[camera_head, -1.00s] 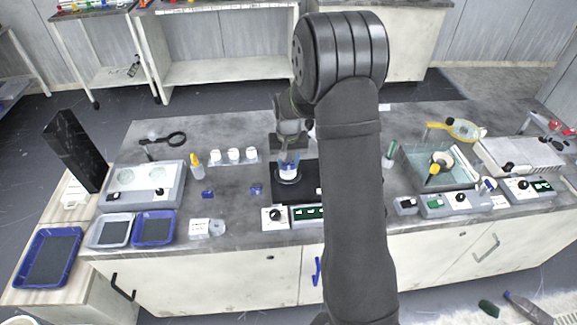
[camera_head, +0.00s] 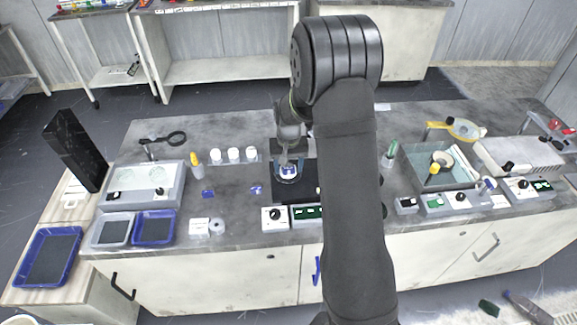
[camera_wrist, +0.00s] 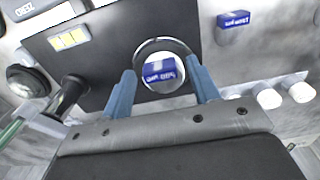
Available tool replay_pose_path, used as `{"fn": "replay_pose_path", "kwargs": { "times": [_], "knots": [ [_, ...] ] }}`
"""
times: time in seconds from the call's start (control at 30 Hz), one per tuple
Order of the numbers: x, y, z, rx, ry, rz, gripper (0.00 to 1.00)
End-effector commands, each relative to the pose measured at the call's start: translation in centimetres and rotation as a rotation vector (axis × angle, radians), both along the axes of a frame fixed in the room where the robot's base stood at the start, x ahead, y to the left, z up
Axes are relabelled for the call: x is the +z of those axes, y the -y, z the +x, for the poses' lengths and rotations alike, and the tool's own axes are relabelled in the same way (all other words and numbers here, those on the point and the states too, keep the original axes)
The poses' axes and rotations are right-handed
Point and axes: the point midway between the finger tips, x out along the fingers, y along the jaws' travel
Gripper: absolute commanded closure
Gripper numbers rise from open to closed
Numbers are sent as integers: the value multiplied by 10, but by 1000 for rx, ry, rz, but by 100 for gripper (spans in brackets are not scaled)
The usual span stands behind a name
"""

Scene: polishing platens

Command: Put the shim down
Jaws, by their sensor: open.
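The shim (camera_wrist: 160,72), a small blue block with white lettering, lies on a white round face inside a dark ring (camera_wrist: 140,48) on a black-based device (camera_wrist: 105,50). In the head view the shim (camera_head: 288,170) shows as a blue spot on that round face, below my gripper (camera_head: 287,160). In the wrist view my gripper (camera_wrist: 163,88) is open, its two blue-grey fingers apart on either side of the ring in the picture. I cannot tell the exact height of the fingertips over the shim.
Other blue blocks lie left of the device, one near it (camera_head: 256,189) and one farther left (camera_head: 208,193). Three white-capped jars (camera_head: 234,155) stand behind. A white box with a black knob (camera_head: 274,218) is in front. My arm hides the bench to the right.

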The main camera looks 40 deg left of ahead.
Motion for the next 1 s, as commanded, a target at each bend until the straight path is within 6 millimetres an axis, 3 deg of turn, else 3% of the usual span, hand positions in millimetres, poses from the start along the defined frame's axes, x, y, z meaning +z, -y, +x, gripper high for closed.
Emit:
{"fn": "replay_pose_path", "kwargs": {
  "times": [0.53, 0.7, 1.0],
  "knots": [
    [103, -1, 1, 0, 3, 3, 44],
    [117, 0, 0, 0, 1, 1, 44],
    [120, 0, 0, 0, 1, 1, 44]
  ]
}}
